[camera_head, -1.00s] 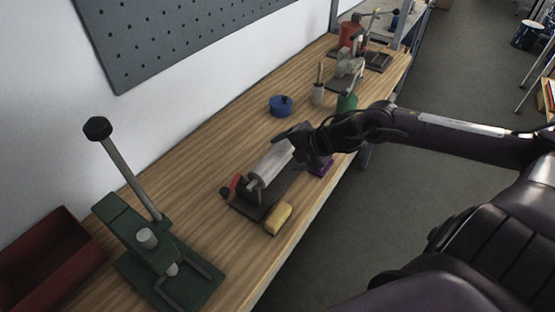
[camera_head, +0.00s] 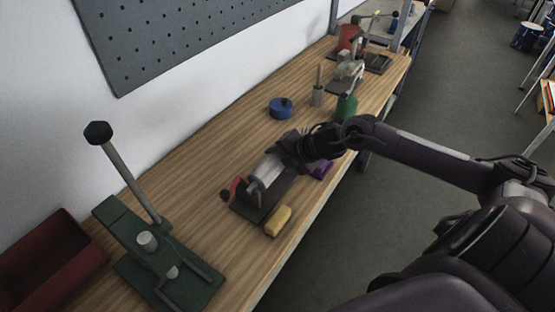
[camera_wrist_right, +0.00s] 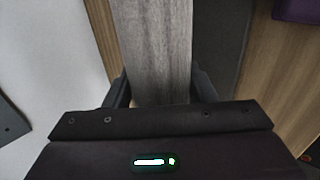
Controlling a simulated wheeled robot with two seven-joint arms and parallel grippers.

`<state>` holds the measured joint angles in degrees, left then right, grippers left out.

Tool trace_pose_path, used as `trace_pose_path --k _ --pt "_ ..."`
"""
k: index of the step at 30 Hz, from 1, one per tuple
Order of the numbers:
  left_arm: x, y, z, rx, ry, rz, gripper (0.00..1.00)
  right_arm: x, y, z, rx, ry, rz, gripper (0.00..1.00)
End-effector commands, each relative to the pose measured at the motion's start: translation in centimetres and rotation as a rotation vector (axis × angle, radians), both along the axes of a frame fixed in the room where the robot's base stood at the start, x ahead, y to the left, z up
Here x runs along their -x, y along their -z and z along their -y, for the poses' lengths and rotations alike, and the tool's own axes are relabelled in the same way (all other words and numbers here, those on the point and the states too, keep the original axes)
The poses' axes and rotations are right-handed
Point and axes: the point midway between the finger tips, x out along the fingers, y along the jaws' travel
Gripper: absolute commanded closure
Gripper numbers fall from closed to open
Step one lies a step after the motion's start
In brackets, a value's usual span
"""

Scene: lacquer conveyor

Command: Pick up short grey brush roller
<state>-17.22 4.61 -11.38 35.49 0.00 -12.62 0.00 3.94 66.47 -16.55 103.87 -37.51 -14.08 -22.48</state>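A grey roller (camera_head: 267,170) lies along a dark base (camera_head: 248,210) on the wooden bench, with a red crank handle at its near end. My right gripper (camera_head: 285,152) is low over the roller's far end and hides that end. In the right wrist view, the grey, streaked roller (camera_wrist_right: 155,45) runs between the two spread fingers of my right gripper (camera_wrist_right: 160,88). The fingers stand along its sides; whether they touch it cannot be told. My left gripper is not in view.
A yellow block (camera_head: 278,220) lies beside the base near the bench edge. A purple item (camera_head: 321,169) is beside my right gripper. A blue round tin (camera_head: 280,107), a grey canister (camera_head: 318,95) and a green container (camera_head: 346,107) stand beyond. A green lever press (camera_head: 165,260) stands nearer.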

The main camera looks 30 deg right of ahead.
Motion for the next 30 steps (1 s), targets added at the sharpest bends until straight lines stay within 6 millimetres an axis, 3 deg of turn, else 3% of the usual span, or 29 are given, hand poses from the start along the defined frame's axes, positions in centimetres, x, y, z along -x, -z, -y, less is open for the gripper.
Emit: trace_pose_path --k 1,6,14,19,23,30 --pt "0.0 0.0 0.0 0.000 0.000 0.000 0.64 0.0 0.0 0.0 0.000 0.000 -0.001 0.60" --pt "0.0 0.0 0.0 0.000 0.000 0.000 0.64 0.0 -0.1 0.0 0.000 0.001 0.001 0.79" --pt "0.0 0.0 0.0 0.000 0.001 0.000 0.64 0.0 -0.2 0.0 0.001 0.000 0.001 0.80" --pt "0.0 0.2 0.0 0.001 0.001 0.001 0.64 -0.1 -1.4 0.0 0.000 -0.001 0.005 0.80" --pt "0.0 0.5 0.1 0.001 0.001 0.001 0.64 -0.1 -3.5 0.1 0.004 -0.001 0.006 0.80" --pt "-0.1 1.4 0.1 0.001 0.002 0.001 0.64 -0.3 -10.7 0.0 0.004 -0.001 0.013 0.80"
